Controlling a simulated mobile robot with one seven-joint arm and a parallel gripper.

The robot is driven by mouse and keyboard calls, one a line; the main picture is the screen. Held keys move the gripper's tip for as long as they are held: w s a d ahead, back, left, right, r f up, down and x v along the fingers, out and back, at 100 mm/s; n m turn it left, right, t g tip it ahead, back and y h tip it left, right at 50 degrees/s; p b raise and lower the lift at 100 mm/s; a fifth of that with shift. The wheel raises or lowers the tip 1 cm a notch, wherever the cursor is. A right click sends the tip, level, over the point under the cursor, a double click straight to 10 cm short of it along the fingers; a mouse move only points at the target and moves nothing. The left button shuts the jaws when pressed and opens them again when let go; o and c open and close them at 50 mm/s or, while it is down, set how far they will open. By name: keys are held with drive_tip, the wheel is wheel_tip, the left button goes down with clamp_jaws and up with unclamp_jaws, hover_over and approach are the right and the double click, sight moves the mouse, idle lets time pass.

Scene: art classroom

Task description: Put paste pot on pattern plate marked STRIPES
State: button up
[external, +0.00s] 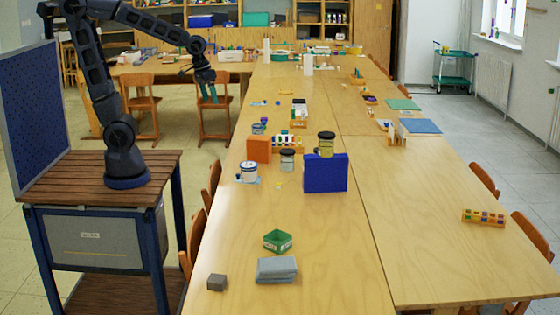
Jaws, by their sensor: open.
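My gripper (209,94) hangs with its teal fingers pointing down, open and empty, left of the long table's edge and well above the floor. Several pots stand mid-table: a white pot with a dark blue band (249,171) on a light blue flat piece, a grey dark-lidded jar (287,160), and a yellowish dark-lidded jar (326,144) behind a blue block. I cannot tell which one is the paste pot. No STRIPES marking is readable, and I cannot pick out the pattern plate. My gripper is apart from all of these.
The blue block (326,173) and an orange block (259,149) stand among the pots. The right side of the table (400,230) is mostly clear. Chairs line the edges.

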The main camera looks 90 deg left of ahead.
drive_tip(key=s+d+r+m+t, duration=0.1)
drive_tip(key=s+d+r+m, duration=0.1)
drive_tip(key=s, duration=0.4)
drive_tip(key=s+d+r+m+t, duration=0.1)
drive_tip(key=s+d+r+m, duration=0.1)
drive_tip(key=s, duration=0.4)
drive_tip(key=shift+s+d+m, duration=0.25)
drive_tip(key=shift+d+m, duration=0.55)
